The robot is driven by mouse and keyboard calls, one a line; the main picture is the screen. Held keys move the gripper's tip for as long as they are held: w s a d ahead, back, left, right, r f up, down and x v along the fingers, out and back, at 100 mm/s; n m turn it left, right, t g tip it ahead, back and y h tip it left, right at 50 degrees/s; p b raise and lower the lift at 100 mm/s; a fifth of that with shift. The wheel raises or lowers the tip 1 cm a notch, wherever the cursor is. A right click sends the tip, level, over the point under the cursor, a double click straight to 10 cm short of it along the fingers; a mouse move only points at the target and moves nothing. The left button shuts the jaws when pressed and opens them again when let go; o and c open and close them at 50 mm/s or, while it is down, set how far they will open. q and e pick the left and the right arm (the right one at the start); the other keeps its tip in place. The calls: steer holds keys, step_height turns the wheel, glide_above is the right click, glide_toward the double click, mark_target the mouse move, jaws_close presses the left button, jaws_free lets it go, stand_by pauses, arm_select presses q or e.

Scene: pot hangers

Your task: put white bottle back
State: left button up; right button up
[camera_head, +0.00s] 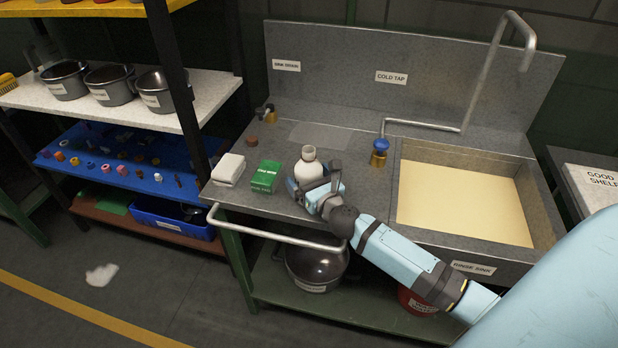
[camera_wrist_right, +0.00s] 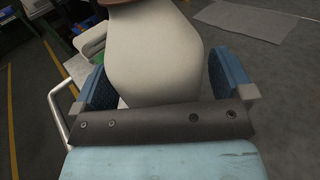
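The white bottle (camera_head: 308,166) stands upright on the grey sink counter in the head view, right of the green box. My right gripper (camera_head: 316,192) is low at the bottle, on its near side. In the right wrist view, the bottle (camera_wrist_right: 155,55) fills the space between the two blue fingers of the right gripper (camera_wrist_right: 162,82). The fingers lie close on both sides of it; whether they press on it I cannot tell. The bottle's lower part is hidden behind the gripper in the head view. My left gripper is not in view.
A green box (camera_head: 266,177) and a white block (camera_head: 229,169) sit left of the bottle. The rinse sink (camera_head: 545,215) is to the right, with a blue-topped tap (camera_head: 381,150) beside it. A metal rail (camera_head: 275,236) runs along the counter front. Shelves with pots (camera_head: 110,84) stand left.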

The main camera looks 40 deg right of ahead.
steer(key=shift+r, duration=0.1)
steer(key=shift+s, duration=0.15)
steer(key=s, duration=1.1)
steer(key=s+a+f+m+g+y, duration=0.2)
steer(key=s+a+f+m, duration=0.5)
steer(key=m, duration=0.9)
steer(key=s+a+f+m+g+y, duration=0.2)
steer(key=s+a+f+m+g, duration=0.3)
steer(key=m, duration=1.1)
steer(key=s+a+f, duration=0.3)
steer(key=a+f, duration=0.1)
steer(key=a, duration=0.1)
steer(key=shift+s+a+b, duration=0.2)
steer(key=shift+a+b, duration=0.1)
steer(key=shift+b, duration=0.1)
